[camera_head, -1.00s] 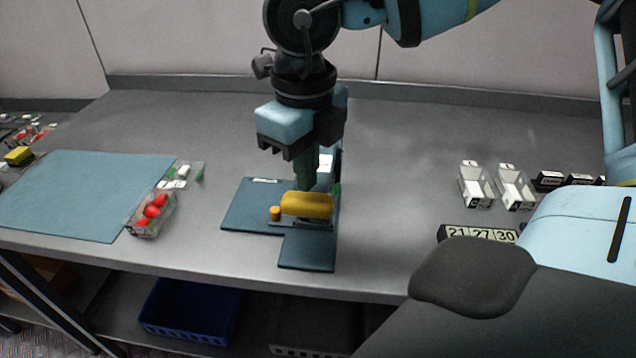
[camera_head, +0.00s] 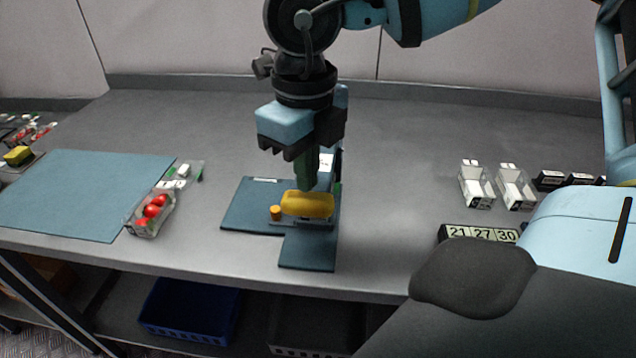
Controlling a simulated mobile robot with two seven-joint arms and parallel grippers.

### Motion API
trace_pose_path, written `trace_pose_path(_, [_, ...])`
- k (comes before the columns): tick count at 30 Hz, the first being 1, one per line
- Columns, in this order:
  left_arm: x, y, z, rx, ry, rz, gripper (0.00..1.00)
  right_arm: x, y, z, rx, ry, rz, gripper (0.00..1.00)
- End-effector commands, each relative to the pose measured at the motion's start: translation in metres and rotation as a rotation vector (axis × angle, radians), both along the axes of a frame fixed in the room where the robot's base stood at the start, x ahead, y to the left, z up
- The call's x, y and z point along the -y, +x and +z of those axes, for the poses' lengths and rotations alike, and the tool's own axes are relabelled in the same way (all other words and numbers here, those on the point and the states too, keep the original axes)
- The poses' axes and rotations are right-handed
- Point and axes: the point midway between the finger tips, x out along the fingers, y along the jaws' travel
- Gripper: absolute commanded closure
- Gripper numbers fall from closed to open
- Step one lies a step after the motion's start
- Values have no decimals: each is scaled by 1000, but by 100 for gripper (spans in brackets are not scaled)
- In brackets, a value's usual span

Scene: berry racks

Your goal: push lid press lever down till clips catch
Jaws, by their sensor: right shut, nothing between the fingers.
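The lid press (camera_head: 258,207) has a dark blue base and stands near the table's front edge. Its thick yellow lever grip (camera_head: 308,205) lies low over the base, beside a small orange knob (camera_head: 275,213). My right gripper (camera_head: 305,186) is shut and empty, pointing straight down just behind and above the yellow grip. Whether its fingertips touch the grip I cannot tell. The gripper hides part of the press's upright, and the clips cannot be made out. My left gripper is not in view.
An open clear punnet with red berries (camera_head: 152,212) stands at the right edge of a blue mat (camera_head: 85,192). Clear boxes (camera_head: 476,186) and a number block (camera_head: 478,233) stand to the right. A blue crate (camera_head: 190,310) sits below the table.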

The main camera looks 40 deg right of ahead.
Motion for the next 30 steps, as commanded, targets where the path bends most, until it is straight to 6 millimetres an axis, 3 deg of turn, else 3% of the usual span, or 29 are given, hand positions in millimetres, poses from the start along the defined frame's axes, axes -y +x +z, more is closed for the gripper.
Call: trace_pose_path(30, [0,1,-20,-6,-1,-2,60,0,0,-28,-1,0,0,100])
